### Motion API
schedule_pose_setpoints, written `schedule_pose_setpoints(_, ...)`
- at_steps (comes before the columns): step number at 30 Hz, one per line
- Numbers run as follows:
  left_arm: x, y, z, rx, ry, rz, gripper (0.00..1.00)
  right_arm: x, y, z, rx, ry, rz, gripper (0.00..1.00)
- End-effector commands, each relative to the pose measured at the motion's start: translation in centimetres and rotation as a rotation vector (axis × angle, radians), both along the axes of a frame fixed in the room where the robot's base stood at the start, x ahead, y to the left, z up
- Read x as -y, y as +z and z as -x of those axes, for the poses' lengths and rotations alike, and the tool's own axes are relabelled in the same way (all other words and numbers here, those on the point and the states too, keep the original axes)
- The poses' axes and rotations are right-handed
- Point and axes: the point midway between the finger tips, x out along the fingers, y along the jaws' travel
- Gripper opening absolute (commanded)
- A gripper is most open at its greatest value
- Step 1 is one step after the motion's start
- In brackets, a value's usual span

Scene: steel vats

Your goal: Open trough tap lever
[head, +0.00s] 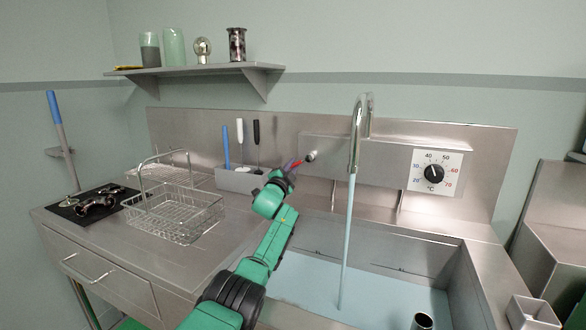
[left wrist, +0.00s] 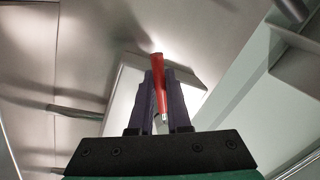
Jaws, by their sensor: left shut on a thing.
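The trough tap lever (head: 297,163) is a short red handle at the left end of the steel tap housing (head: 330,150). My left gripper (head: 288,167) is at the lever, its arm reaching up over the trough's left edge. In the left wrist view the red lever (left wrist: 158,80) lies between the dark fingers of my left gripper (left wrist: 160,98), which are shut on it. The curved tap spout (head: 357,130) stands above the trough (head: 385,290), and a stream of water (head: 348,235) runs from it into the pale blue water there. My right gripper does not show.
A temperature dial (head: 434,173) sits on the housing to the right. A wire basket (head: 175,213) and a steel holder with brushes (head: 238,180) stand on the counter left of my arm. A shelf (head: 200,70) with jars hangs above.

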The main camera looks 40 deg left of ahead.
Motion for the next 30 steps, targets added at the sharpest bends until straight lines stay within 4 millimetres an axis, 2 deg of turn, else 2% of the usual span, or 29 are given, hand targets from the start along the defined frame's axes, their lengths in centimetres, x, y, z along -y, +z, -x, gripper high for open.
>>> schedule_pose_setpoints(4, 0.0, 0.0, 0.0, 0.002, 0.0, 0.003, 0.0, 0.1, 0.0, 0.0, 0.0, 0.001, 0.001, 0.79)
schedule_pose_setpoints(6, 0.0, 0.0, 0.0, 0.002, 0.0, 0.003, 0.34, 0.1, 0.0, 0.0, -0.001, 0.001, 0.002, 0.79)
schedule_pose_setpoints(7, 0.0, 0.0, 0.0, 0.002, 0.001, 0.003, 0.46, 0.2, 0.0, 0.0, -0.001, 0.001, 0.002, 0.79)
schedule_pose_setpoints(16, 0.0, 0.0, 0.0, 0.001, 0.0, 0.003, 0.46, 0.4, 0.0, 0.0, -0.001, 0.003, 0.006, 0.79)
schedule_pose_setpoints(20, 0.0, 0.8, 0.0, 0.002, 0.0, 0.003, 0.46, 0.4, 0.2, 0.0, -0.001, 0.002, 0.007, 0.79)
schedule_pose_setpoints(23, -0.1, 2.4, 0.1, 0.002, 0.001, 0.0, 0.46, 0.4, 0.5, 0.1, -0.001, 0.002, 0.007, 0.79)
schedule_pose_setpoints(29, 0.0, 6.9, 0.1, 0.01, -0.001, -0.003, 0.46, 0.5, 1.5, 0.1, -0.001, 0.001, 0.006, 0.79)
schedule_pose_setpoints(30, 0.0, 8.0, 0.1, 0.014, -0.002, -0.004, 0.5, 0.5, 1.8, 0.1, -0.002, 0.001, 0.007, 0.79)
